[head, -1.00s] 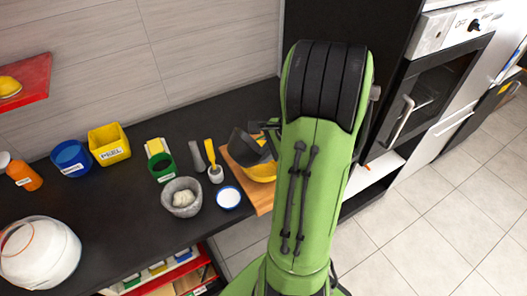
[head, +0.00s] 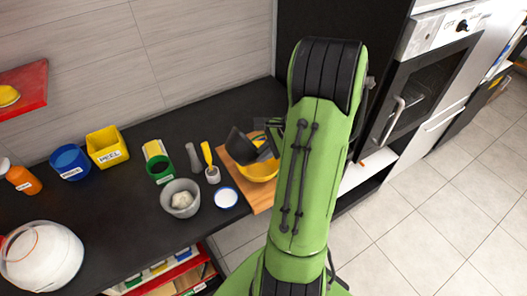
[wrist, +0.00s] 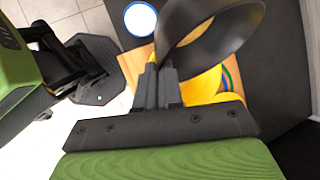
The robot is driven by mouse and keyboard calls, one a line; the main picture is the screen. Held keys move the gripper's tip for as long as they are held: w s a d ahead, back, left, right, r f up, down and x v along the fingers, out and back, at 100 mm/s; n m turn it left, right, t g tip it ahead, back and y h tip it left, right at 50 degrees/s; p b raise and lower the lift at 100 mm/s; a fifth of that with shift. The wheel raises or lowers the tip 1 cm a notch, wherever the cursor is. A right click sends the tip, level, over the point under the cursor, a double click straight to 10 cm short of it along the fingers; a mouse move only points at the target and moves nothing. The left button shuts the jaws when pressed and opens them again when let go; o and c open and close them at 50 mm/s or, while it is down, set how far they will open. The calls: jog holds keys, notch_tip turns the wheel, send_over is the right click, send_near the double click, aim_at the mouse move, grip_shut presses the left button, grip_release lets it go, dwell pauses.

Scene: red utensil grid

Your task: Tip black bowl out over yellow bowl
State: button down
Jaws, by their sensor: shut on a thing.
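The black bowl (head: 240,146) is tilted on its side above the yellow bowl (head: 258,172), which sits on a wooden board. My gripper (head: 270,136) is partly hidden behind my green arm in the head view. In the wrist view my gripper (wrist: 160,84) is shut on the rim of the black bowl (wrist: 228,38). The yellow bowl (wrist: 205,86) shows beneath it, partly covered by the black bowl and the gripper.
The wooden board (head: 263,200) lies near the counter's right end. To its left stand a white-topped round dish (head: 226,197), a grey mortar (head: 180,197), a green container (head: 160,168), a yellow box (head: 107,147) and a blue cup (head: 70,161). An oven (head: 408,95) stands at right.

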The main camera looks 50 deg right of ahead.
jog(key=shift+r+p, duration=0.1)
jog(key=shift+p, duration=0.25)
jog(key=shift+d+y+p, duration=0.2)
jog(key=shift+y+p, duration=0.1)
jog(key=shift+p, duration=0.15)
dwell(0.5)
jog(key=shift+s+d+y+p, duration=0.1)
jog(key=shift+d+y+p, duration=0.1)
jog(key=shift+y+p, duration=0.35)
jog(key=shift+a, duration=0.1)
